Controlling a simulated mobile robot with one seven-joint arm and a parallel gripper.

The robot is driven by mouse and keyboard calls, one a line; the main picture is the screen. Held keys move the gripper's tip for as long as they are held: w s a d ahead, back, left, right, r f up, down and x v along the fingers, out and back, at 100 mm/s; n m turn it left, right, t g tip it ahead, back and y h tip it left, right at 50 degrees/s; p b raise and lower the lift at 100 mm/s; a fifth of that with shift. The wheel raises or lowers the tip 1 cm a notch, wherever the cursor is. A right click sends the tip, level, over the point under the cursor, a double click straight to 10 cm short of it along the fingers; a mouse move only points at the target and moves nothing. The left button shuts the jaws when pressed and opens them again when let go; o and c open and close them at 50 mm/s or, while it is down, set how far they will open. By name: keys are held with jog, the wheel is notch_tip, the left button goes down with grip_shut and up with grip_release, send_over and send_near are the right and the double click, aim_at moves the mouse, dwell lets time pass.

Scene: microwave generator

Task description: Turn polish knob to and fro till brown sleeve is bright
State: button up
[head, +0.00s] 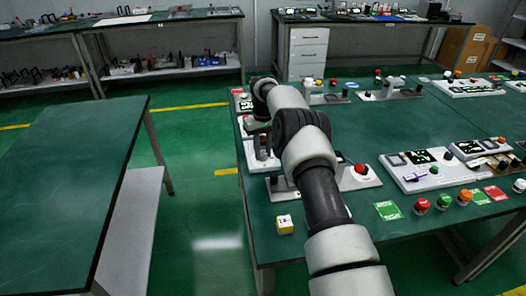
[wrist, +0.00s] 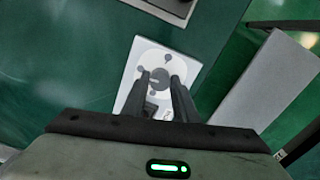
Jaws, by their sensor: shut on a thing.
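In the wrist view, my gripper (wrist: 160,84) is shut on a small grey knob (wrist: 158,74). I take this to be the polish knob. In the head view, my gripper is hard to make out at the far end of my arm, over the table's left edge. A small brownish upright piece (head: 262,150), possibly the brown sleeve, stands on a white panel just nearer than it. Its brightness is too small to judge.
Another green table (head: 70,180) stands left, across a clear aisle. A grey drawer unit (head: 307,52) stands behind.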

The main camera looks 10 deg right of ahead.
aim_at(263, 154)
jog(key=shift+m, duration=0.3)
jog(key=o, duration=1.1)
jog(key=shift+c, duration=0.2)
jog(key=shift+r, duration=0.1)
notch_tip(263, 154, up, 17)
jog(key=p, duration=0.5)
jog(key=shift+r, duration=0.1)
